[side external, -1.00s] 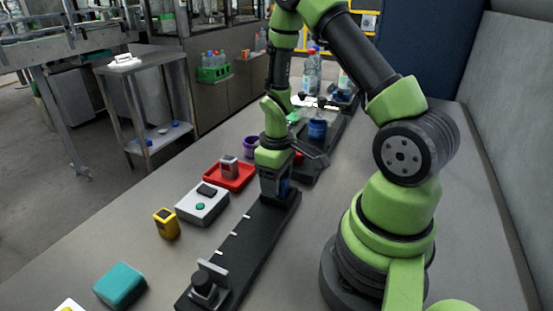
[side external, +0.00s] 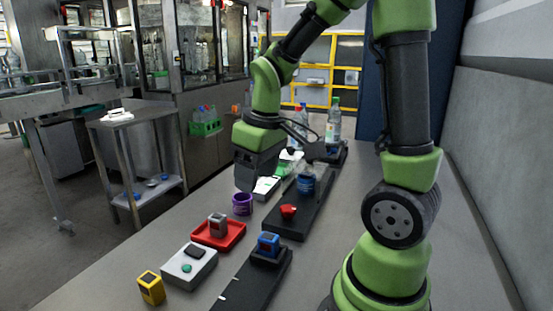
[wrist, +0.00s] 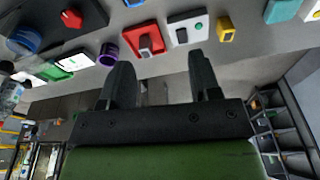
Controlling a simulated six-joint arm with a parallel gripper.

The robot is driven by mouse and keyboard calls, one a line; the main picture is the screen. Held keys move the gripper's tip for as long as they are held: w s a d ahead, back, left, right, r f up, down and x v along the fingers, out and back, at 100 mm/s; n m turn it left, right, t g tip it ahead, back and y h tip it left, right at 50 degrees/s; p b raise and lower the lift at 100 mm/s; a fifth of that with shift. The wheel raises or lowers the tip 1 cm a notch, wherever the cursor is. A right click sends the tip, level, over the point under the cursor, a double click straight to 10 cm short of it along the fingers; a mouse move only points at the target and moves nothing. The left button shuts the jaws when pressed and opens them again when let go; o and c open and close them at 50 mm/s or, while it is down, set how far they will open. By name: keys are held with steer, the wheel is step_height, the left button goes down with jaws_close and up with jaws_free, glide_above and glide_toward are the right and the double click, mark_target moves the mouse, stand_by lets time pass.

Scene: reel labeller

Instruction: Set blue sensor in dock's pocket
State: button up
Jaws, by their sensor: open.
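The blue sensor (side external: 268,244) stands upright in the dark pocket at the far end of the black dock (side external: 262,276). The pocket's walls hide its lower part, and I cannot tell how deep it sits. A small part of the blue sensor (wrist: 133,3) shows at the top edge of the wrist view. My gripper (side external: 258,186) is raised well clear of the dock, above and beyond the blue sensor. In the wrist view my gripper (wrist: 161,75) has its two fingers wide apart with nothing between them.
A grey sensor stands in a red tray (side external: 238,234). Near it are a white box (side external: 178,268) with a green button, a yellow sensor (side external: 151,288) and a purple ring (side external: 242,203). A second black rail (side external: 283,230) carries a red part and bottles.

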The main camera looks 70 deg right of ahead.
steer(key=s+a+r+m+t+y, duration=0.2)
steer(key=s+a+r+t, duration=0.3)
steer(key=s+a+r, duration=0.3)
steer(key=shift+s+a+r+m, duration=0.15)
steer(key=shift+a+r+m, duration=0.25)
steer(key=shift+a, duration=0.4)
